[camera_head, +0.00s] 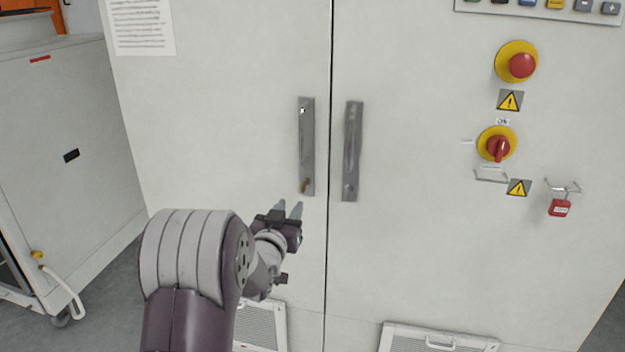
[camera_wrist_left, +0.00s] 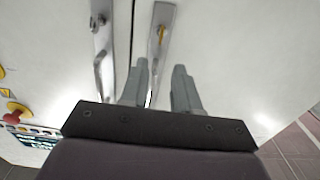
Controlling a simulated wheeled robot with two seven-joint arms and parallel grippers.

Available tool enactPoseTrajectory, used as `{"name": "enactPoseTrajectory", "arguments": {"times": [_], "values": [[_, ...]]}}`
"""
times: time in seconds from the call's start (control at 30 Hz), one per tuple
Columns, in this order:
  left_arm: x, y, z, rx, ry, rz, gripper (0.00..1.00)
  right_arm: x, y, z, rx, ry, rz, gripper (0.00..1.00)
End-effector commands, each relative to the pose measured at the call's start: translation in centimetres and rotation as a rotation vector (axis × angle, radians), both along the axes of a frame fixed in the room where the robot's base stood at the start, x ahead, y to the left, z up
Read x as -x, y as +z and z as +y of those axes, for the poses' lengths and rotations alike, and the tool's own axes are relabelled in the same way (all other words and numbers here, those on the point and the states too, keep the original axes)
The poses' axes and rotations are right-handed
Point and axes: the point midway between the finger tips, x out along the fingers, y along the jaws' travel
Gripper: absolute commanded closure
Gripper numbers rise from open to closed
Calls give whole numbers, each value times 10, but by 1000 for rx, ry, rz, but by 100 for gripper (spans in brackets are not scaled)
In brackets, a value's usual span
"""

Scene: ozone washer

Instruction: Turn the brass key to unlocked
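A small brass key (camera_head: 304,186) sits at the lower end of the left door handle plate (camera_head: 307,140) on the cabinet. It also shows as a small yellow piece in the left wrist view (camera_wrist_left: 162,34). I cannot tell which way the key is turned. My left gripper (camera_head: 289,208) is open and empty, below and slightly left of the key, apart from it. In the left wrist view its two fingers (camera_wrist_left: 161,75) stand apart, with the key beyond them. My right gripper is in neither view.
A second handle (camera_head: 352,150) is on the right door. Farther right are a red emergency button (camera_head: 522,65), a red rotary switch (camera_head: 498,148) and a red padlock (camera_head: 559,207). A grey wheeled cabinet (camera_head: 75,130) stands at left. Vents are low on the doors.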

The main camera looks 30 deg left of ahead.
Motion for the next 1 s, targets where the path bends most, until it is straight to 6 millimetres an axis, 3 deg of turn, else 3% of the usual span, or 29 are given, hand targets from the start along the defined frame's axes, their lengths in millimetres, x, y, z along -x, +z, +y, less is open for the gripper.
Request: {"name": "enactPoseTrajectory", "arguments": {"times": [0.3, 0.5, 0.93, 1.0], "values": [[-73, 0, 17, 3, -1, 2, 69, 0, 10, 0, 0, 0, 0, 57], [-105, 0, 25, 2, -1, 3, 69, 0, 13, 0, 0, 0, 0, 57], [-116, 0, 28, 2, 0, 4, 69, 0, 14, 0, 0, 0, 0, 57], [-116, 0, 28, 2, 0, 4, 92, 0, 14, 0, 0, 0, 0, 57]]}}
